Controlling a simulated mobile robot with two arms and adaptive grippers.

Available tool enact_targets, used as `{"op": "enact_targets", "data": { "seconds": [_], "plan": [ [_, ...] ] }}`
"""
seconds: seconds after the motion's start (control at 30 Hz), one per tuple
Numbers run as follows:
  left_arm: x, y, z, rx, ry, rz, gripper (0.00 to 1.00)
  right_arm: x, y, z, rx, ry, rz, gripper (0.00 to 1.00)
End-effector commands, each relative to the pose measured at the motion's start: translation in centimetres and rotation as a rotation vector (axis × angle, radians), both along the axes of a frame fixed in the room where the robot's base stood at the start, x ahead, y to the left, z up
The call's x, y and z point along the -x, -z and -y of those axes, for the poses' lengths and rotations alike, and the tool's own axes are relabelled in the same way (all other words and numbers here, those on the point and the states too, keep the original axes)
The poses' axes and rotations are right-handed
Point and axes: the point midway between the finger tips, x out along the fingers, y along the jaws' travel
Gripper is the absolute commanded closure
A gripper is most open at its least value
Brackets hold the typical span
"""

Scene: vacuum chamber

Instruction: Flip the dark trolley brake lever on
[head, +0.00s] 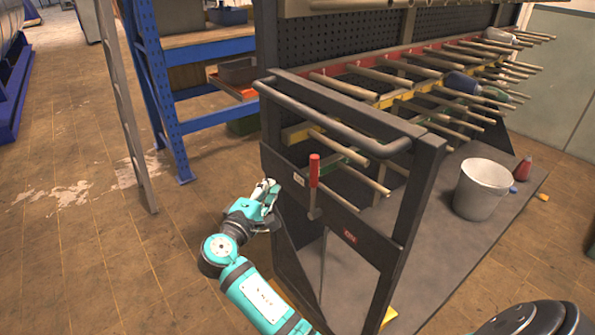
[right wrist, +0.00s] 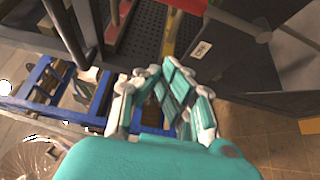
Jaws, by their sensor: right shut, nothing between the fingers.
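The dark trolley (head: 400,235) is a tall dark frame with a push bar at its near end. Its brake lever (head: 314,172) has a red handle and stands upright on the end panel, handle up. A small white label (head: 299,180) is beside the handle, and a red label (head: 349,236) is lower right. In the right wrist view, the lever's red handle (right wrist: 188,5) shows at the top edge, near the white label (right wrist: 201,49). My right gripper (head: 270,187) is shut and empty, left of the lever and apart from it. My left gripper is out of view.
The trolley carries rows of rods and a white bucket (head: 481,190) on its lower deck. A blue rack (head: 165,95) and a grey ladder leg (head: 125,110) stand to the left.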

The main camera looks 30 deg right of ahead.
Motion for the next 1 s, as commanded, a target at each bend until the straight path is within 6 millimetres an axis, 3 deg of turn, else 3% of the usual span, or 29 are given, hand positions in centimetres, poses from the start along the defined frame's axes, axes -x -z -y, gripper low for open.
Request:
{"op": "enact_targets", "data": {
  "seconds": [0.1, 0.53, 1.0],
  "plan": [
    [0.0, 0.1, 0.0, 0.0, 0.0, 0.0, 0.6, 0.3, -1.0, 0.1, 0.01, 0.016, 0.018, 1.0],
    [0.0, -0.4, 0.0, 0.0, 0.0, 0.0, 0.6, -0.3, -1.1, 0.9, 0.014, 0.017, 0.016, 1.0],
    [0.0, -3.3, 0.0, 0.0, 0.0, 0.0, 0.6, -5.5, -1.3, 8.4, 0.012, 0.017, 0.014, 1.0]
  ]
}}
